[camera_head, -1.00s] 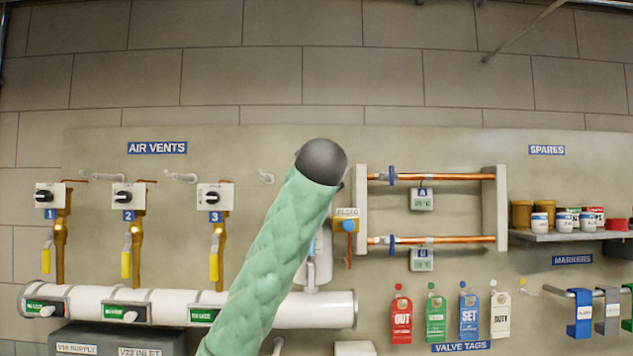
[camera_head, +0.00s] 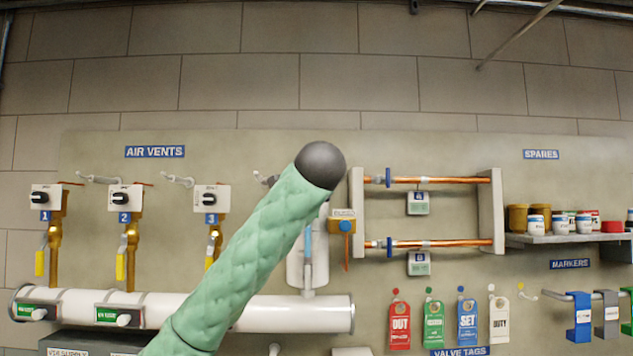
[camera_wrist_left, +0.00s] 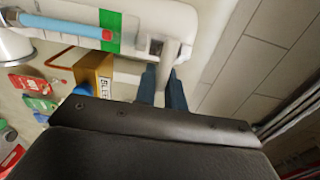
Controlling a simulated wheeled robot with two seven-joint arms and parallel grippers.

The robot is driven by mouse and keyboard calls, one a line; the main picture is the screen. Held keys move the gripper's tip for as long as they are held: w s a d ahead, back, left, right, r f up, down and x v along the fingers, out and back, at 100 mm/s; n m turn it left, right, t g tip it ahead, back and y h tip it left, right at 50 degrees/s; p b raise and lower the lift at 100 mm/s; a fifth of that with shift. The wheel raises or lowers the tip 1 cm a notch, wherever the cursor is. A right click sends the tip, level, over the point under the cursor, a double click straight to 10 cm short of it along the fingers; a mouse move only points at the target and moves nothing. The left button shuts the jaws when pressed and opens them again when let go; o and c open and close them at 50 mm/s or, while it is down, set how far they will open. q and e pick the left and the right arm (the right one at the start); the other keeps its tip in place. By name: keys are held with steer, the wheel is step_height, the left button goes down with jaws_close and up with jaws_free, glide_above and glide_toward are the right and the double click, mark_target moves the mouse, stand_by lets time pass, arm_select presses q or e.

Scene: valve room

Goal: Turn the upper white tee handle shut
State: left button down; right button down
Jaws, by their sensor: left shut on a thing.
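The white tee handle (camera_wrist_left: 171,72) is in the left wrist view, at the end of a white gauge body (camera_wrist_left: 150,15) with a light blue tube (camera_wrist_left: 65,26) and a green band. My left gripper (camera_wrist_left: 165,84) has its two dark blue fingers on either side of the handle's stem and is shut on it. In the head view the gauge (camera_head: 308,258) stands on the white pipe, its blue tube partly visible. My green-sleeved left arm covers the gauge's top there, hiding the handle and gripper. My right gripper is out of view.
A brass-coloured block labelled BLEED (camera_wrist_left: 94,73) is close beside the gripper. Copper pipes (camera_head: 440,181) run to the right, with valve tags (camera_head: 434,325) below. Air vent valves (camera_head: 125,198) and the white pipe (camera_head: 250,313) are at left. The wall above is clear.

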arm_select(q)
steer(key=shift+f, duration=0.15)
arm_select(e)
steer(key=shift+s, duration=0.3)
